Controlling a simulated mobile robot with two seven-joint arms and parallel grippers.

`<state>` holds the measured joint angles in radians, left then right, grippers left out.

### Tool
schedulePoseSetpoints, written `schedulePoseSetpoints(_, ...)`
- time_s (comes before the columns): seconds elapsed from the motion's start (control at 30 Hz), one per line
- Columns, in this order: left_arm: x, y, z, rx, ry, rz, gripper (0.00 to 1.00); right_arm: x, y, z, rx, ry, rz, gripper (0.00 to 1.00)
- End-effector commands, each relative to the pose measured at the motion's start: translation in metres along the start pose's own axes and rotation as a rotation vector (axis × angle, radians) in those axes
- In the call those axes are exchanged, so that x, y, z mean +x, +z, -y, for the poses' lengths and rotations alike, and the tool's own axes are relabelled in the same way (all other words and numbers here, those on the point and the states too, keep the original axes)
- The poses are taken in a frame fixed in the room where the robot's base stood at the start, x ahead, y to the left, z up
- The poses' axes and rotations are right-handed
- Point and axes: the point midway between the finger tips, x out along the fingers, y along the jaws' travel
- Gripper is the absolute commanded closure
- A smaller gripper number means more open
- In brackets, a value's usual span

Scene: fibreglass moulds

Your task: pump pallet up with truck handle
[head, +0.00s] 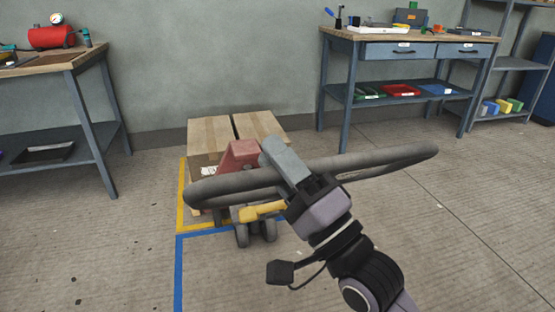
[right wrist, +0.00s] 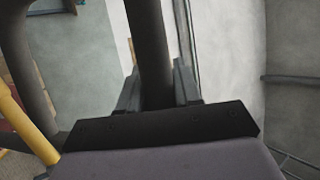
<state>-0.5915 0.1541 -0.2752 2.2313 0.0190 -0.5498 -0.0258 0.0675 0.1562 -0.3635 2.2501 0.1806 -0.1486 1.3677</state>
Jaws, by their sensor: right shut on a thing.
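The truck handle, a dark grey loop (head: 395,158), spans the middle of the head view. My right gripper (head: 284,160) is shut on the loop's bar; in the right wrist view the bar (right wrist: 148,45) runs between its two fingers. The pallet truck's red body (head: 238,157) stands behind the handle, with a yellow part (head: 262,211) and dark wheels (head: 256,233) below. My left gripper is not in view.
Yellow and blue floor tape (head: 179,265) runs along the left of the truck. A workbench (head: 75,60) stands at the left and another bench with drawers (head: 345,40) at the back right. A shelf (head: 515,65) stands at the far right. The floor at the right is clear.

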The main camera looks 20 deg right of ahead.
Motion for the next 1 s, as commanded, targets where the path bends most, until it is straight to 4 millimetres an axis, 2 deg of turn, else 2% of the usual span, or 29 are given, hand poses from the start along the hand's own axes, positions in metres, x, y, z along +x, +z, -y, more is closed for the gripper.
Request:
schedulePoseSetpoints(0.13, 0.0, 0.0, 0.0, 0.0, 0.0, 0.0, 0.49, 0.0, 0.001, -0.002, 0.0, 0.006, 0.002, 1.0)
schedulePoseSetpoints(0.17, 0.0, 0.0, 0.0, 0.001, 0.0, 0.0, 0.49, 0.0, 0.001, -0.002, 0.0, 0.006, 0.002, 0.64)
schedulePoseSetpoints(0.2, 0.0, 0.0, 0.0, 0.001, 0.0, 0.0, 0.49, 0.0, 0.001, -0.002, 0.0, 0.006, 0.002, 0.51)
schedulePoseSetpoints(0.23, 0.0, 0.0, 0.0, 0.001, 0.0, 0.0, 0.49, 0.0, 0.001, -0.002, 0.0, 0.006, 0.002, 0.46)
schedulePoseSetpoints(0.5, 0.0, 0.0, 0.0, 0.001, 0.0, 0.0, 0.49, 0.0, 0.0, -0.001, 0.0, 0.003, 0.0, 0.46)
schedulePoseSetpoints(0.63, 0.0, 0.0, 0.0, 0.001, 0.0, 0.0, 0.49, -0.006, 0.0, -0.002, 0.0, 0.005, 0.0, 0.46)
schedulePoseSetpoints(1.0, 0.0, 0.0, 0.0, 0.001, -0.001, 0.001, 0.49, -0.052, 0.001, -0.002, 0.001, 0.008, 0.002, 0.46)
